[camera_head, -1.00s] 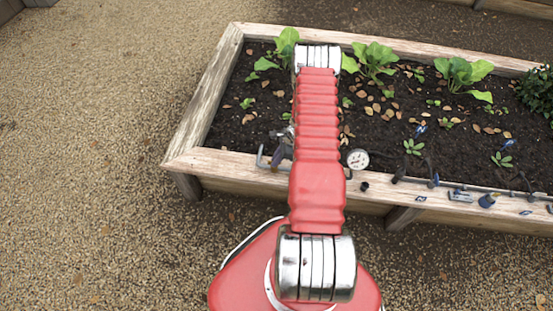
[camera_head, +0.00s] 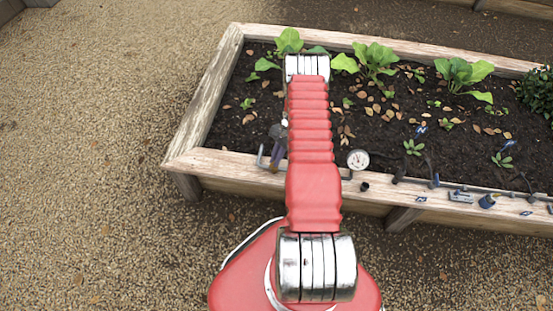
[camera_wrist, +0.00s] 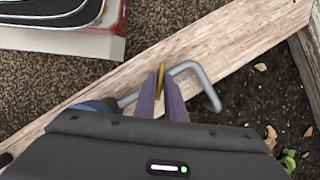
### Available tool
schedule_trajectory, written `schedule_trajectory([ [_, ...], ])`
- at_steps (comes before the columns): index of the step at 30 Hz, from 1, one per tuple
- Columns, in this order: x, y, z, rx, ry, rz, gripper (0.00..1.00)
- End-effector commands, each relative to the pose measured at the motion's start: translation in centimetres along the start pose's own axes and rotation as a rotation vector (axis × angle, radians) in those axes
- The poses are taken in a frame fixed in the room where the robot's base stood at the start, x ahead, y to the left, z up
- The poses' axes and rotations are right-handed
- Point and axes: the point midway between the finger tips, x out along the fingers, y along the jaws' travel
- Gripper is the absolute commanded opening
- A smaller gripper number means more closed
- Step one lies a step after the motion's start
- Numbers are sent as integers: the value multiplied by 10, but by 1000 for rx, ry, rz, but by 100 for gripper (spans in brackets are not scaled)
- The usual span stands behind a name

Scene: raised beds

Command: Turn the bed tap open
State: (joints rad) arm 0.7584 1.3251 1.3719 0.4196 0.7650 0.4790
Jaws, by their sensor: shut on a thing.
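The bed tap's narrow brass-yellow handle (camera_wrist: 160,74) shows edge-on in the wrist view, between the two purple-grey fingers of my gripper (camera_wrist: 159,90). The fingers are shut on it. A bent grey pipe (camera_wrist: 207,87) of the tap runs past the fingers and hooks over the bed's wooden edge. In the head view, my gripper (camera_head: 279,158) is at the near wooden rim, partly hidden by my red arm. The grey pipe (camera_head: 261,158) shows just left of it. The handle cannot be made out there.
The raised bed's wooden rim (camera_head: 225,160) surrounds dark soil with leafy plants (camera_head: 375,60). A round dial gauge (camera_head: 357,159) stands right of my arm. Several small fittings, including a blue one (camera_head: 487,201), lie along the near rim. Open gravel (camera_head: 90,150) is at left.

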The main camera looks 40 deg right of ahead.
Motion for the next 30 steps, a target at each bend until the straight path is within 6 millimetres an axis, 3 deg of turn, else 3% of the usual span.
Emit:
schedule_trajectory([
  [18, -3, -10, 0, -506, 12, 199, 0],
  [30, -3, -12, 0, -635, 13, 252, 0],
])
